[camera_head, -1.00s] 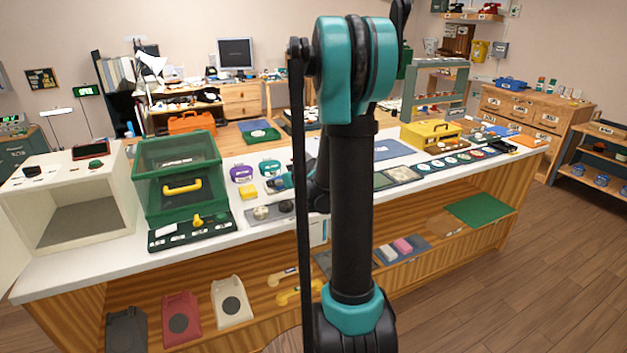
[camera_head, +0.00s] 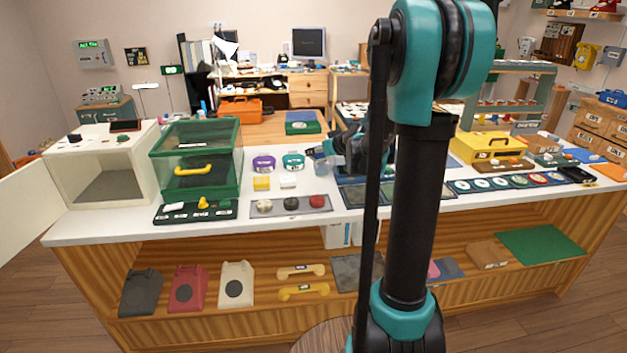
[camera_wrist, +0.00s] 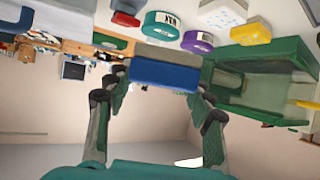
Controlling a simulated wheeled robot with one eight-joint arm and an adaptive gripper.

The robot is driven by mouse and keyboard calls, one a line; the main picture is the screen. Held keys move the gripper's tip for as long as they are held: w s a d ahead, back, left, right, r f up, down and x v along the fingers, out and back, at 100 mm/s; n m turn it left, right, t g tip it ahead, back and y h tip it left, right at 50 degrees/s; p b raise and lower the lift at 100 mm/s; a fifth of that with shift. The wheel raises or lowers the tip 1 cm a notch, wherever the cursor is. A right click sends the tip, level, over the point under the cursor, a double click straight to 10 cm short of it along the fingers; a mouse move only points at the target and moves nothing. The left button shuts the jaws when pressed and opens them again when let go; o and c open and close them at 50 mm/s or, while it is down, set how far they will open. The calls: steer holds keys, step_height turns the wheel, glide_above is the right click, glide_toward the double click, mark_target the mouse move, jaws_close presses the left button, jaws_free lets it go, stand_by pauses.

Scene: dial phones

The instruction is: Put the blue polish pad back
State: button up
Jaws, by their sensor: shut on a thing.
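The blue polish pad (camera_wrist: 165,75), a block with a blue face and a grey layer, is between the fingers of my gripper (camera_wrist: 158,82) in the wrist view. In the head view my gripper (camera_head: 348,150) is over the white counter, right of the teal tin (camera_head: 293,161), partly hidden behind my arm; the pad (camera_head: 327,146) shows small there. A yellow pad (camera_head: 262,183) and a white pad (camera_head: 288,182) lie on the counter in front of the purple tin (camera_head: 264,163) and the teal tin. The pad appears clear of the counter.
A green glass-sided case (camera_head: 197,160) and a white open box (camera_head: 108,172) stand left. A yellow toolbox (camera_head: 487,147) stands right. My arm hides part of the counter.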

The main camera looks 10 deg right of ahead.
glide_toward(313, 183)
steer(key=w, duration=0.1)
steer(key=w+a, duration=0.1)
steer(key=w, duration=0.1)
steer(key=w+a, duration=0.1)
steer(key=shift+w, duration=0.2)
steer(key=w, duration=0.1)
steer(key=w+a, duration=0.1)
steer(key=w+f, duration=0.1)
steer(key=shift+w+a, duration=0.2)
steer(key=shift+w, duration=0.15)
steer(key=shift+f, duration=0.15)
steer(key=shift+f, duration=0.15)
steer(key=o, duration=1.3)
steer(key=shift+c, duration=0.2)
